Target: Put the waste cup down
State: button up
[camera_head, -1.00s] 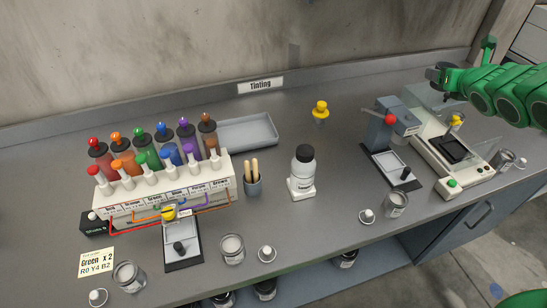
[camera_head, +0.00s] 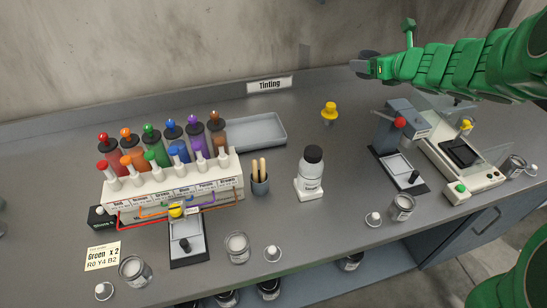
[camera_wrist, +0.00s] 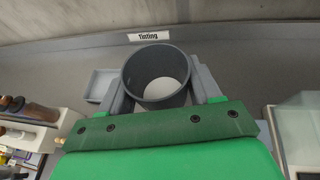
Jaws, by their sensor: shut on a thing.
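The waste cup (camera_wrist: 157,92) is a grey round cup with an open top. In the wrist view it sits between the two grey fingers of my gripper (camera_wrist: 160,92), which is shut on it. I look into its mouth and see a pale round area inside. In the head view my gripper (camera_head: 364,68) is at the upper right, raised in front of the back wall above the bench. There the grey cup and fingers blend together, so I cannot separate them clearly.
The grey bench (camera_head: 300,240) carries a rack of colored bottles (camera_head: 170,180), a shallow grey tray (camera_head: 257,132), a stick cup (camera_head: 260,184), a white bottle (camera_head: 311,170), a yellow-topped item (camera_head: 329,112), a press (camera_head: 400,150) and a scale (camera_head: 460,155).

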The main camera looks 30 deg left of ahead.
jog(key=s+a+f+n+g+y, duration=0.1)
jog(key=s+a+n+g, duration=0.2)
jog(key=s+a, duration=0.35)
jog(key=shift+w+a+f, duration=0.2)
jog(key=shift+f, duration=4.6)
jog(key=shift+w+a+f, duration=0.2)
jog(key=shift+w+f, duration=0.05)
jog(key=shift+f, duration=4.5)
jog(key=shift+w+a+f, duration=0.2)
jog(key=shift+f, duration=4.6)
jog(key=shift+f+y, duration=0.15)
jog(key=shift+y, duration=0.15)
jog(key=o, duration=1)
jog(key=shift+o, duration=0.2)
jog(key=shift+d+r, duration=0.3)
jog(key=v, duration=1.1)
jog(key=shift+s+d, duration=0.1)
jog(key=shift+s, duration=0.25)
